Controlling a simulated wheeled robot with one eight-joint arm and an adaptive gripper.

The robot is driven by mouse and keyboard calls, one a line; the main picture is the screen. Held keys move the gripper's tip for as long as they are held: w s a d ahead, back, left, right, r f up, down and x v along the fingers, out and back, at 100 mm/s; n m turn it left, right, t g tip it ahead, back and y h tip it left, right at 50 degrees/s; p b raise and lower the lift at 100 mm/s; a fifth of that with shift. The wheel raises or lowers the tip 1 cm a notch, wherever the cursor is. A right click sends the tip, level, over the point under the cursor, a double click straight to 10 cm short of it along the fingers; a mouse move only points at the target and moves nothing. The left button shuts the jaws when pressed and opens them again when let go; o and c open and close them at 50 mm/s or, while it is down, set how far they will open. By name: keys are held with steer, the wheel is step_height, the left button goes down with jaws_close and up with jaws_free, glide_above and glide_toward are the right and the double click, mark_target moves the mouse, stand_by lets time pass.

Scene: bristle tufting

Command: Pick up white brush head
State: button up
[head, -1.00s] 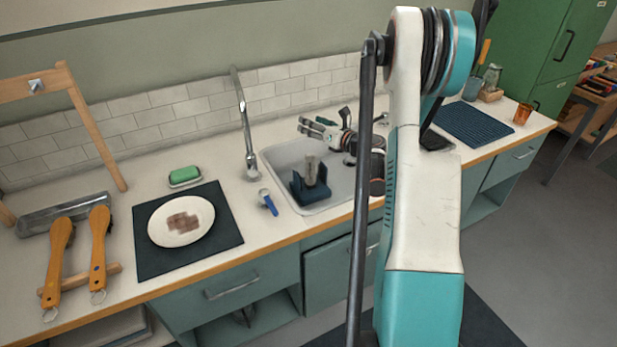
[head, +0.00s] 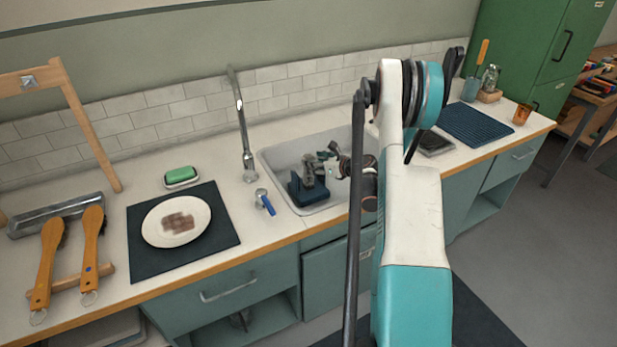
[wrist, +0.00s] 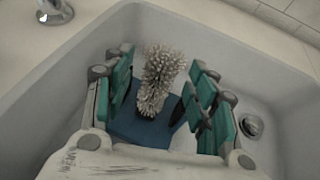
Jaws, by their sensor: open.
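The white brush head (wrist: 160,72) stands upright in the wrist view, a greyish-white bristle tuft. It rises from a dark blue holder (wrist: 140,133) in the sink. In the head view the brush head (head: 308,169) shows small above the holder (head: 303,194). My gripper (wrist: 163,85) is open in the wrist view, with teal fingers to the left and right of the brush head. Gaps show between the fingers and the bristles. In the head view my gripper (head: 330,165) is low in the sink by the brush head, partly hidden by it and my arm.
The sink (head: 278,161) walls surround the holder, and a drain (wrist: 251,126) shows at right. A tall faucet (head: 243,130) stands at the left of the sink. A blue-handled brush (head: 265,202), a plate (head: 153,229) and a green sponge (head: 180,174) lie further left.

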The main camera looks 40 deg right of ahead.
mark_target(308, 175)
steer(key=b+x, duration=0.1)
steer(key=x, duration=0.1)
steer(key=b+x, duration=0.1)
steer(key=x, duration=0.2)
steer(key=shift+d+f, duration=0.1)
steer(key=shift+f, duration=0.25)
steer(key=shift+r, duration=0.1)
jaws_close()
